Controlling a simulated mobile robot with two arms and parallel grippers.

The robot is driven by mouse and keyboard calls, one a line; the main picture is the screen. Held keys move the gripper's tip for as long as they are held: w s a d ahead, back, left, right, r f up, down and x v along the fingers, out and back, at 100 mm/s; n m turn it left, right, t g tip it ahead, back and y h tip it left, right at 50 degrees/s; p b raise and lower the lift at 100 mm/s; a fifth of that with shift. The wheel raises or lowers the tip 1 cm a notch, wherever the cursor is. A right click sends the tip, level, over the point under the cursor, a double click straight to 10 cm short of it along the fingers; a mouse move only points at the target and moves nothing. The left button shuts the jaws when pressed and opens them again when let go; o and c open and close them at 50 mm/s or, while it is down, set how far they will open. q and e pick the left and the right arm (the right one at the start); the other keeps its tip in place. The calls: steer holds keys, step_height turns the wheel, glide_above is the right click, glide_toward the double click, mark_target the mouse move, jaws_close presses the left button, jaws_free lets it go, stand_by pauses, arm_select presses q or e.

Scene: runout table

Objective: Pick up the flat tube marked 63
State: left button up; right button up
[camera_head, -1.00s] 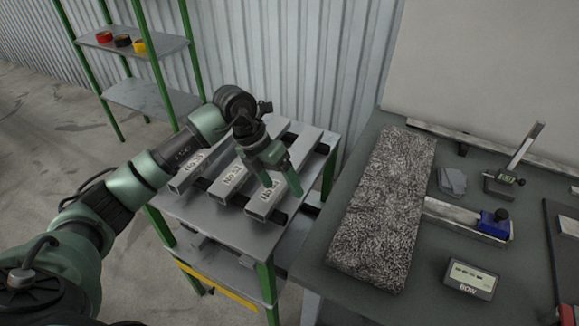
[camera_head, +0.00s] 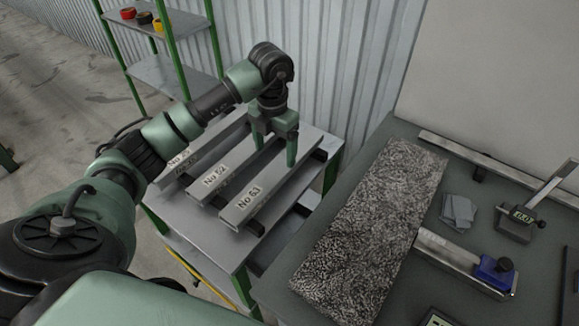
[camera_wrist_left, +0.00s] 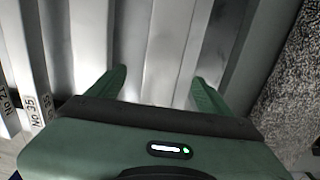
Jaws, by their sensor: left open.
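Several grey flat tubes lie side by side on a grey rack with green legs (camera_head: 185,222), labels at their near ends. The rightmost tube (camera_head: 262,188) has a small label that seems to read 63. A middle tube (camera_head: 214,178) lies to its left, its number hard to read. My left gripper (camera_head: 275,156) is open, pointing down at the far part of the rightmost tubes. In the left wrist view its fingers (camera_wrist_left: 157,78) stand apart with bright metal between them. I cannot tell whether they touch a tube. My right gripper is not in view.
A grey worktable at the right holds a speckled dark slab (camera_head: 370,230), a blue clamp-like tool (camera_head: 495,272) and a stand (camera_head: 520,222). A green shelf (camera_head: 165,75) with tape rolls stands at the back left. A corrugated wall is behind the rack.

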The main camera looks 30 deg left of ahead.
mark_target(277, 169)
arm_select(q)
steer(key=f, duration=0.1)
steer(key=s+f+p, duration=0.1)
steer(key=shift+f, duration=0.3)
steer(key=f, duration=0.1)
steer(key=f+p, duration=0.1)
steer(key=w+f, duration=0.1)
steer(key=shift+d+f+p, duration=0.25)
steer(key=shift+f+p, duration=0.15)
steer(key=shift+f, duration=0.35)
steer(key=shift+s+a, duration=0.1)
steer(key=shift+s, duration=0.05)
steer(key=shift+c, duration=0.7)
steer(key=shift+r, duration=0.1)
jaws_close()
